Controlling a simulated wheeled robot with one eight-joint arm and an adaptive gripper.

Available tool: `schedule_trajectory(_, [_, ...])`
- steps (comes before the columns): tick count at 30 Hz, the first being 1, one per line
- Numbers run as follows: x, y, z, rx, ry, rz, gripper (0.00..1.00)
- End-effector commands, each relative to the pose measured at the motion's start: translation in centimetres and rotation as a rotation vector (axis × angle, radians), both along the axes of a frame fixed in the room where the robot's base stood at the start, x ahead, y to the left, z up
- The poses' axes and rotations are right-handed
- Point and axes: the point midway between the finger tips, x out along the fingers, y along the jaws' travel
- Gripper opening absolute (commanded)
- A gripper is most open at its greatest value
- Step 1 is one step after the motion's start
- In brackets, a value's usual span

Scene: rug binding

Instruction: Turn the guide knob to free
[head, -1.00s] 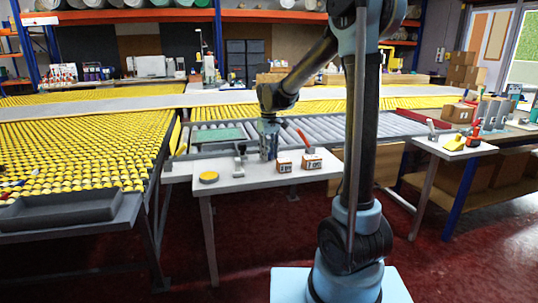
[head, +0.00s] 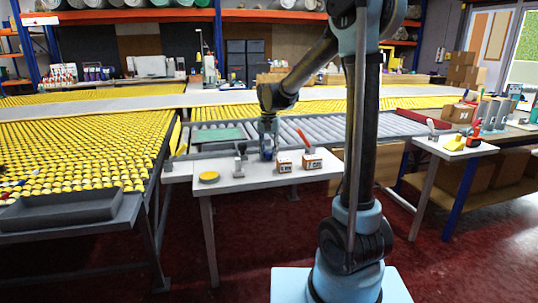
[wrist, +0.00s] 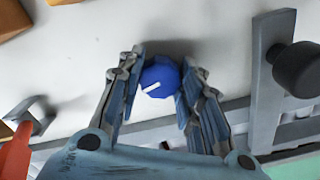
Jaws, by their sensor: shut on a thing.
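The guide knob is a blue, faceted round knob (wrist: 160,77) with a short white pointer mark, seen in the middle of the wrist view. Its mark points left and slightly down in that view. My gripper (wrist: 161,72) is shut on the knob, with one finger on each side. In the head view my gripper (head: 268,138) points down at the back of the small white table, and the knob is mostly hidden there between the fingers. Any labels around the knob are not readable.
A grey clamp with a black round knob (wrist: 298,69) stands close to the right in the wrist view. Two small cardboard boxes (head: 312,163) and a yellow disc (head: 209,177) sit on the white table (head: 240,180). A red-handled tool (wrist: 15,155) is at lower left in the wrist view.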

Motion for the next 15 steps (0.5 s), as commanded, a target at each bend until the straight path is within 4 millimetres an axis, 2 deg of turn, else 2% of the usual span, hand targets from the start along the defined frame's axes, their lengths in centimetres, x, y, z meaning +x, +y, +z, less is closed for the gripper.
schedule_trajectory(6, [0.35, 0.04, 0.10, 0.000, -0.006, -0.139, 0.10])
schedule_trajectory(15, [0.36, 0.06, 0.10, 0.001, -0.007, -0.243, 0.10])
